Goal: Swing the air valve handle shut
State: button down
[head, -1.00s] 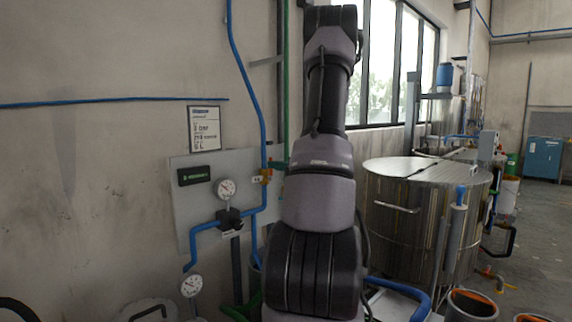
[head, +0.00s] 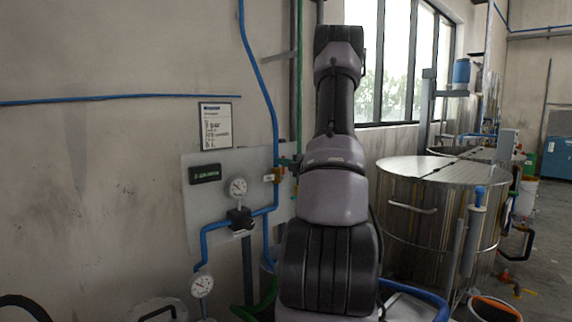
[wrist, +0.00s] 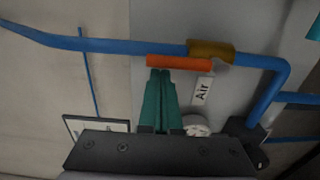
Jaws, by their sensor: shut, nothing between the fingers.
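The air valve has a brass body (wrist: 211,49) on the blue pipe, and an "Air" tag (wrist: 203,91) hangs beside it. Its orange handle (wrist: 178,62) lies roughly parallel to the pipe in the wrist view, close alongside it. My gripper (wrist: 160,73) has teal fingers, shut and empty. Their tips are right at the handle's side, near its end away from the valve body; I cannot tell whether they touch. In the head view the brass valve (head: 275,175) shows small on the wall panel, and my arm hides most of the gripper.
A gauge (head: 237,188) and green-lit display (head: 205,173) sit on the grey panel left of the valve. A second gauge (head: 202,285) is lower down. A large steel vat (head: 440,205) stands right of my arm. The blue pipe (head: 271,110) runs up the wall.

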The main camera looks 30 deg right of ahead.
jog(key=shift+d, duration=0.1)
jog(key=shift+w+d+r, duration=0.1)
jog(key=shift+d+r, duration=0.05)
jog(key=shift+d, duration=0.7)
jog(key=shift+w+d, duration=0.1)
jog(key=shift+d, duration=0.7)
jog(key=shift+w+d+f, duration=0.1)
jog(key=shift+d+f, duration=0.2)
jog(key=shift+d, duration=0.45)
jog(key=shift+w+d+f, duration=0.1)
jog(key=shift+d+f, duration=0.3)
jog(key=shift+d, duration=0.35)
